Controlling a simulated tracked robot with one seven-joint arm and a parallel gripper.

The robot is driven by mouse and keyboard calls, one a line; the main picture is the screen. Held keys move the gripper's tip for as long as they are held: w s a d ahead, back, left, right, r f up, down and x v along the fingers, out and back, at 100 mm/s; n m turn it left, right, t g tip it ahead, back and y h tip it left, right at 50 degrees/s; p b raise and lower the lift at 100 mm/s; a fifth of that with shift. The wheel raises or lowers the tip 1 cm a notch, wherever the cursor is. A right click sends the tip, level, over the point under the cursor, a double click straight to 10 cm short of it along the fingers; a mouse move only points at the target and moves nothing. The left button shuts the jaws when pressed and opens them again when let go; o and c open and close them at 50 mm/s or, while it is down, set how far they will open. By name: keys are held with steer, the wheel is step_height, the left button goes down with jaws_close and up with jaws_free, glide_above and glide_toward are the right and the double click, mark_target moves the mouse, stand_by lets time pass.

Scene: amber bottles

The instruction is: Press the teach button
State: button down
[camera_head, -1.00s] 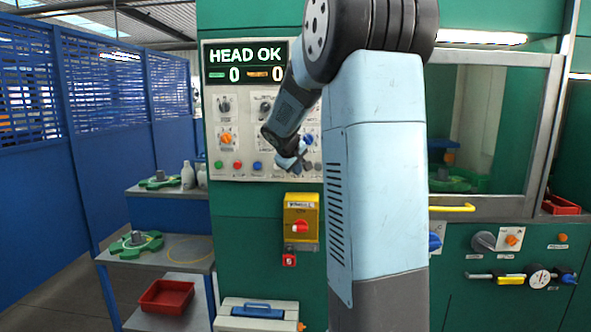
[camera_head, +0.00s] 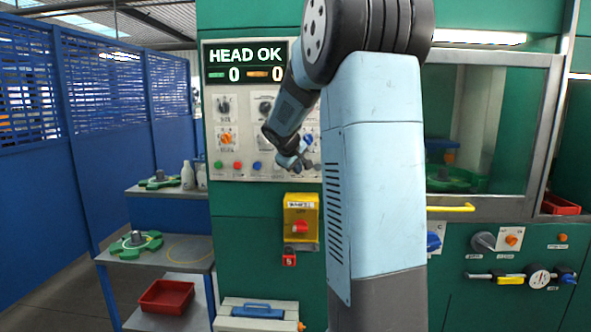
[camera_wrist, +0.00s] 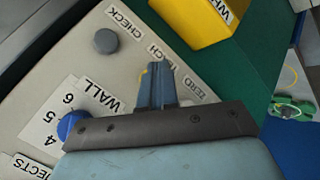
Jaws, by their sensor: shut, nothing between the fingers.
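My gripper (camera_head: 304,166) is shut and empty at the lower right of the grey control panel (camera_head: 238,127). In the wrist view its fingertips (camera_wrist: 159,68) lie over the panel beside a label reading "ACH", its first letters covered. A grey button (camera_wrist: 105,41) by the CHECK label is clear to the left. The ZERO label is to the right.
A blue WALL knob (camera_wrist: 71,125) is at the lower left of the wrist view. A yellow switch box (camera_head: 301,221) projects below the panel. The display (camera_head: 246,63) reads HEAD OK, 0 and 0. Green, red and blue buttons (camera_head: 238,165) sit left of my gripper.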

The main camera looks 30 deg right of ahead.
steer(key=shift+w+d, duration=0.25)
steer(key=shift+w, duration=0.1)
stand_by(0.6)
stand_by(0.3)
steer(key=shift+s+a, duration=0.5)
steer(key=shift+s, duration=0.2)
steer(key=shift+s, duration=0.1)
steer(key=shift+s+a, duration=0.7)
steer(key=shift+s, duration=0.3)
steer(key=shift+s+a, duration=0.7)
steer(key=shift+s, duration=0.3)
steer(key=s+a+m+y, duration=0.1)
steer(key=s+a+y, duration=0.1)
steer(key=s+a, duration=0.4)
steer(key=s+a+f+m+y, duration=0.1)
steer(key=s+a, duration=0.6)
steer(key=s, duration=0.8)
steer(key=s+a+f+m+y, duration=0.1)
steer(key=s+a+y, duration=0.2)
steer(key=s+a, duration=0.4)
steer(key=s, duration=0.4)
steer(key=shift+a+g, duration=0.2)
steer(key=shift+g, duration=0.1)
